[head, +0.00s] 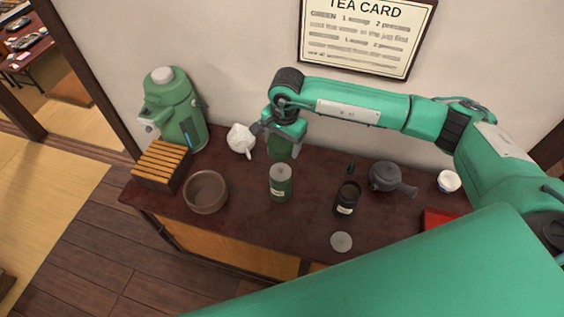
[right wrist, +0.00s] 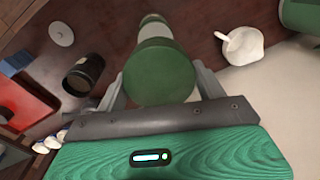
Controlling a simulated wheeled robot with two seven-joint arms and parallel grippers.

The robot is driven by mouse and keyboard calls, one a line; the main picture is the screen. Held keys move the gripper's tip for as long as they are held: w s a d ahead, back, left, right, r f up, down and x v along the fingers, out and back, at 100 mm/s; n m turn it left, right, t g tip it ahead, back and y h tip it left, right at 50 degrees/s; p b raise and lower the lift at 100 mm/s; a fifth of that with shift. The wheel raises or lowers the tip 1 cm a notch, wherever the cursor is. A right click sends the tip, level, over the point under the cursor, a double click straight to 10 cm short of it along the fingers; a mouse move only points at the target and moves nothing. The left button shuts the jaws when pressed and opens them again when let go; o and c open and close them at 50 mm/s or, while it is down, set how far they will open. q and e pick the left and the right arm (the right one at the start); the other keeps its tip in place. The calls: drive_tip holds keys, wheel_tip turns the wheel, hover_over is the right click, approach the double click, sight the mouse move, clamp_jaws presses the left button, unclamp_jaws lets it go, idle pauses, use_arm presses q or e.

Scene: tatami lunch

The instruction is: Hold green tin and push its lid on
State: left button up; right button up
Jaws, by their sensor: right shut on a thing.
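My right gripper (head: 283,138) is shut on a green cylindrical tin (head: 280,150) behind the middle of the counter. In the right wrist view its round, plain green top (right wrist: 160,72) sits between the two fingers of my right gripper (right wrist: 158,90). I cannot tell whether its base touches the counter. A loose grey lid (head: 341,241) lies flat near the front edge. My left gripper is not in view.
An open black tin (head: 347,200) and dark teapot (head: 384,178) stand to the right, with a white cup (head: 448,181) and red tray (head: 436,219) beyond. A white pot (head: 240,138), brown bowl (head: 206,192), slatted box (head: 160,165) and green dispenser (head: 178,115) are left.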

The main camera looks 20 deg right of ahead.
sight(283, 141)
wheel_tip(283, 141, up, 7)
drive_tip(key=shift+r+b, duration=0.15)
drive_tip(key=shift+b, duration=0.65)
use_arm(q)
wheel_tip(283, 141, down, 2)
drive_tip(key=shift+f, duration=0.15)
use_arm(e)
drive_tip(key=s+d+f+n, duration=0.2)
drive_tip(key=s+n, duration=0.3)
drive_tip(key=s, duration=0.1)
drive_tip(key=s+d+f+n, duration=0.2)
drive_tip(key=s+n, duration=0.3)
drive_tip(key=s, duration=0.1)
drive_tip(key=shift+d+g, duration=0.15)
drive_tip(key=shift+g, duration=0.15)
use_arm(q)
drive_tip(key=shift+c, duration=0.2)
